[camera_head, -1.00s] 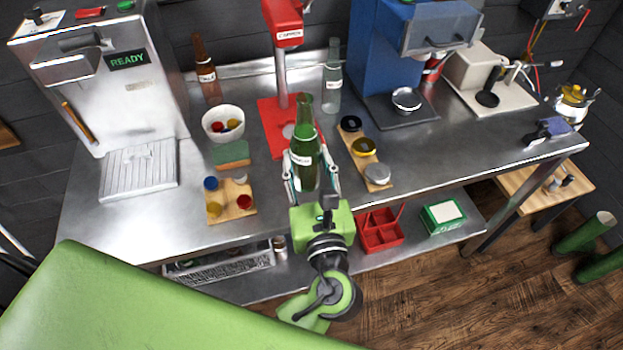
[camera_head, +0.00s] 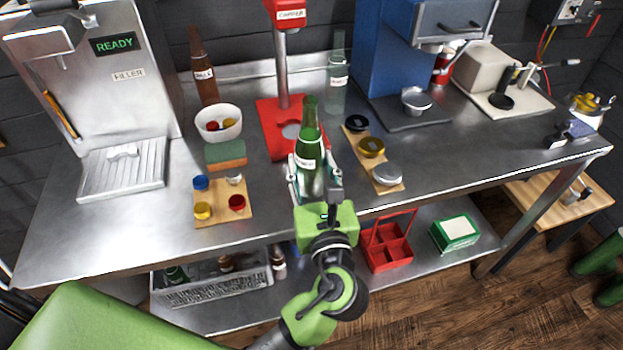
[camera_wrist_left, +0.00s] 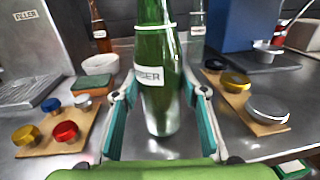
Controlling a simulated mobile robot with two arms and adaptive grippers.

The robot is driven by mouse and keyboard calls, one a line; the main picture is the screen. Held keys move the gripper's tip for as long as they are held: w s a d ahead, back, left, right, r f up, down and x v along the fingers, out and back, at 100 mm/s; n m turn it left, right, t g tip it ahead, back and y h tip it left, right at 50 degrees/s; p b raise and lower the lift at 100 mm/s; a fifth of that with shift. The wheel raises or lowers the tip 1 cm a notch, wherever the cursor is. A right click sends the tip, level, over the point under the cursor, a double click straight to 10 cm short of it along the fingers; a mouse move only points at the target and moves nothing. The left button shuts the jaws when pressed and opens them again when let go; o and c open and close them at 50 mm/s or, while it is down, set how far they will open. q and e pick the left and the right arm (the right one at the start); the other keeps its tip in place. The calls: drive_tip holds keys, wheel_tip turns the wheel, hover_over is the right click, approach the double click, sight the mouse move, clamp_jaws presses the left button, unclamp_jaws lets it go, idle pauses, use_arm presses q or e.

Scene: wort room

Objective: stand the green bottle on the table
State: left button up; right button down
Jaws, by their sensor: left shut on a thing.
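The green bottle (camera_head: 309,146) has a white label and stands upright at the front middle of the metal table (camera_head: 130,228). My left gripper (camera_head: 312,176) is shut on the bottle's lower body, reaching in from the front edge. In the left wrist view the bottle (camera_wrist_left: 158,80) is between the two fingers of the gripper (camera_wrist_left: 161,104), its top cut off by the frame. Its base is at or just above the table top; I cannot tell whether it touches. My right gripper is not in view.
The red capper (camera_head: 278,140) stands just behind the bottle. A board with coloured caps (camera_head: 221,214) is to the left, a board with lids (camera_head: 363,163) to the right. A brown bottle (camera_head: 204,75) and a clear bottle (camera_head: 337,85) stand at the back.

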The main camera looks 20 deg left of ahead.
use_arm(q)
drive_tip(key=shift+f, duration=0.25)
drive_tip(key=shift+r, duration=0.1)
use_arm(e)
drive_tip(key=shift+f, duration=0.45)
use_arm(q)
drive_tip(key=o, duration=1.6)
drive_tip(key=shift+s+f, duration=0.1)
drive_tip(key=shift+f, duration=0.1)
drive_tip(key=shift+r, duration=0.1)
drive_tip(key=b+v, duration=0.1)
drive_tip(key=v, duration=1.1)
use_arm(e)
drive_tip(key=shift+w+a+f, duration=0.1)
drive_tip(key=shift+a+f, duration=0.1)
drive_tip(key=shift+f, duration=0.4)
